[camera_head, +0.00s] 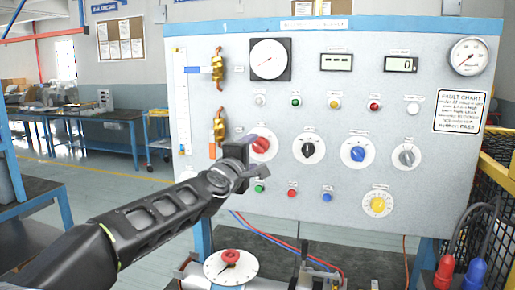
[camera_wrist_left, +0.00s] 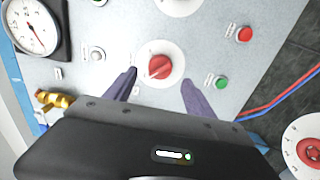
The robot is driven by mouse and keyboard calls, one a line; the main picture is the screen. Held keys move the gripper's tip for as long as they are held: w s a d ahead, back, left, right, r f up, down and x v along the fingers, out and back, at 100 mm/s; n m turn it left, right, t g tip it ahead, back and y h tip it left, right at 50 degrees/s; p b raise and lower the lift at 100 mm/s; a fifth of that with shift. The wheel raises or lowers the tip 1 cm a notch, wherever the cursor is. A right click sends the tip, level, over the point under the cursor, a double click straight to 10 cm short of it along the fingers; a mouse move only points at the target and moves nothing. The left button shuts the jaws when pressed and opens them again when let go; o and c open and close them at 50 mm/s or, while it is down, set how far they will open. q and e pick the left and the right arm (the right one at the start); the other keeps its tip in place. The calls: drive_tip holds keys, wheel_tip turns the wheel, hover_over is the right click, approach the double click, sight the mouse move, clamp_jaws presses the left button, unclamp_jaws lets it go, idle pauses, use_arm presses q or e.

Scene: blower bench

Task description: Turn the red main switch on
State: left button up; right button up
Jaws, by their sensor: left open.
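The red main switch (camera_head: 261,144) is a red rotary knob on a white round plate, at the left of the panel's knob row. In the left wrist view the red knob (camera_wrist_left: 160,67) shows between and beyond the two fingertips. My left gripper (camera_head: 257,155) is in front of the panel at the switch, partly covering its plate. In the left wrist view the left gripper (camera_wrist_left: 157,88) is open, with its purple-grey fingers either side of the knob. I cannot tell whether they touch it. My right gripper is not in view.
The grey panel (camera_head: 400,200) also carries black, blue, grey and yellow knobs, push buttons, gauges and brass valves (camera_head: 218,68). A green button (camera_wrist_left: 221,82) lies near one finger. A red knob on a white disc (camera_head: 230,257) stands below the panel. A yellow cage (camera_head: 490,180) is at right.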

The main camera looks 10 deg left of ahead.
sight(258, 148)
use_arm(q)
drive_tip(key=w, duration=0.2)
drive_tip(key=w+p, duration=0.1)
drive_tip(key=w, duration=0.2)
drive_tip(key=shift+w+d, duration=0.2)
drive_tip(key=shift+w, duration=0.05)
drive_tip(key=c, duration=1.4)
drive_tip(key=shift+o, duration=0.2)
